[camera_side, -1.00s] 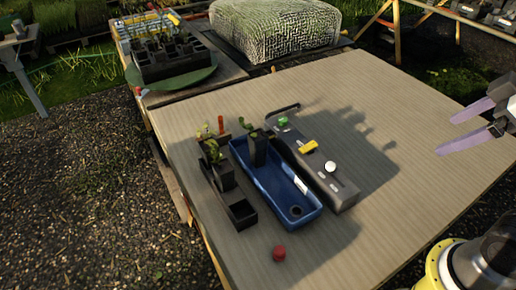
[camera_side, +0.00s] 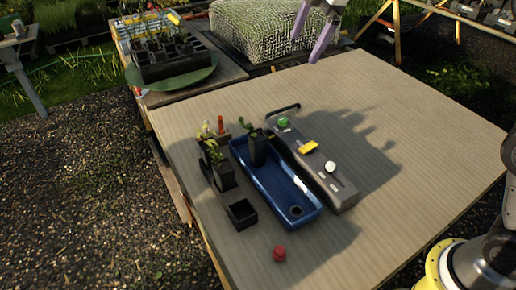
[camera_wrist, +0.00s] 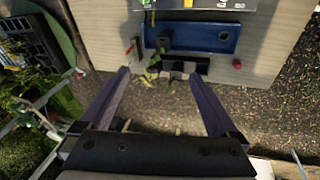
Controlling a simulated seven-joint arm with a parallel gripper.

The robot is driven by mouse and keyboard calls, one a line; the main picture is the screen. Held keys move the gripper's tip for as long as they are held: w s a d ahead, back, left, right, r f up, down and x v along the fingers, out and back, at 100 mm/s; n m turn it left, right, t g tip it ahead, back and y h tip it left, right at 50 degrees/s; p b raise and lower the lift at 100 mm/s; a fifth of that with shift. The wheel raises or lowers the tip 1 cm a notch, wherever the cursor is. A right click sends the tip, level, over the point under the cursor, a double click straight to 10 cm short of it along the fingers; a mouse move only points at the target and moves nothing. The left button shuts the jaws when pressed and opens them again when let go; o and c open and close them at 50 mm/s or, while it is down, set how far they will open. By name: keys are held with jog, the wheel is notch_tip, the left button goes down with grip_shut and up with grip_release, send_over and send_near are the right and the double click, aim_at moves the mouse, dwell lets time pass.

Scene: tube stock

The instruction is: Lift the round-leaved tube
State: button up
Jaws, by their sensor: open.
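Two dark square tubes with green seedlings show in the side view. One tube (camera_side: 258,151) stands at the back end of the blue tray (camera_side: 279,189); its leaves look broad. Another tube (camera_side: 223,177) stands in the black rack (camera_side: 241,213) left of the tray, with leaves above it and more yellowish foliage behind. I cannot tell surely which is round-leaved. My gripper (camera_side: 306,50) is open and empty, high at the top of the side view, apart from both tubes. In the wrist view, foliage (camera_wrist: 154,70) and the blue tray (camera_wrist: 208,37) show beyond the open fingers.
A grey control box (camera_side: 318,172) with green, yellow and white controls lies right of the tray. A red knob (camera_side: 279,254) sits near the front edge, and a red stick (camera_side: 221,125) rises behind the rack. The table's right side is clear. A seedling tray (camera_side: 172,62) stands behind left.

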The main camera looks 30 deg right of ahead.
jog(key=n+g, duration=0.1)
jog(key=g, duration=0.1)
send_near(258, 134)
jog(key=shift+n+g, duration=0.3)
jog(key=shift+g, duration=0.3)
jog(key=f, duration=0.2)
jog(key=a+f, duration=0.1)
jog(key=f, duration=0.2)
jog(key=w+f, duration=0.1)
jog(key=f, duration=0.2)
jog(key=shift+a, duration=0.15)
jog(key=shift+s+a+f, duration=0.1)
jog(key=shift+a+f, duration=0.05)
jog(key=shift+f, duration=1.45)
jog(key=shift+s+a+f, duration=0.1)
jog(key=shift+a+f, duration=0.1)
jog(key=shift+f, duration=1.4)
jog(key=shift+c, duration=0.3)
jog(key=shift+r, duration=0.1)
grip_shut()
